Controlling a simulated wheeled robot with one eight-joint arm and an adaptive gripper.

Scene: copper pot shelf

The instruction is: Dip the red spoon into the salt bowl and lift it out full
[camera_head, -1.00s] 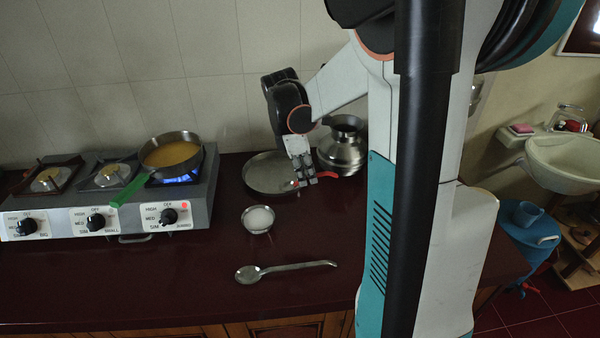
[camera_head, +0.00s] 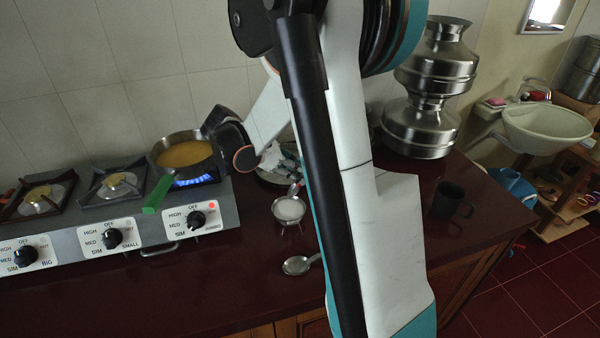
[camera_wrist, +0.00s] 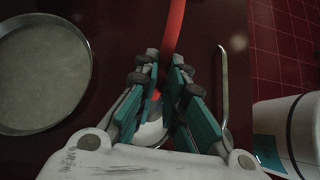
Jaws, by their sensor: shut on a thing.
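My gripper (camera_wrist: 166,78) is shut on the red spoon (camera_wrist: 174,24), whose handle runs up between the fingers in the wrist view. In the head view my gripper (camera_head: 287,160) is partly hidden behind my arm, just beyond and above the salt bowl. The salt bowl (camera_head: 289,209) is a small steel bowl with white salt, standing on the dark red counter. In the wrist view its white contents (camera_wrist: 150,131) show partly between and below the fingers. The spoon's bowl end is not clear, so I cannot tell whether it touches the salt.
A steel ladle (camera_head: 297,265) lies in front of the bowl, partly behind my arm. A round steel plate (camera_wrist: 86,68) lies left in the wrist view. The lit stove (camera_head: 150,228) with a green-handled pan (camera_head: 184,152) stands left. Stacked steel pots (camera_head: 420,128) and a dark mug (camera_head: 452,200) stand right.

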